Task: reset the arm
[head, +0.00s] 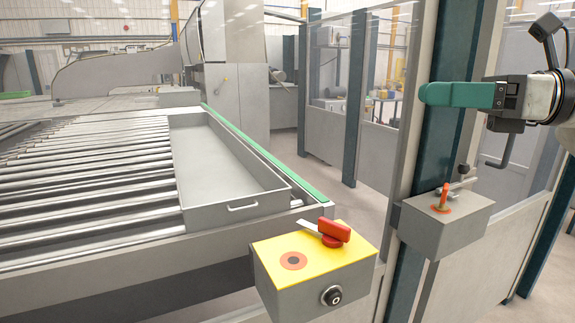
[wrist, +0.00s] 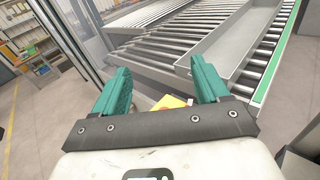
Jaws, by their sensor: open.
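My gripper (head: 432,94) is at the upper right of the head view, pointing left, with teal fingers. In the wrist view its two fingers (wrist: 163,88) stand wide apart with nothing held between them. In the head view it is above and to the right of a yellow-topped control box (head: 275,254) with a red handle (head: 333,231) on it. Part of the yellow top (wrist: 170,102) shows between the fingers in the wrist view. The gripper is apart from everything in view.
A grey box (head: 448,232) with an orange lever (head: 443,195) is on the dark post (head: 445,150) below my gripper. Glazed fence panels (head: 355,110) stand behind. A roller conveyor (head: 90,185) with a grey tray (head: 238,207) fills the left. Open floor (head: 320,190) lies between conveyor and fence.

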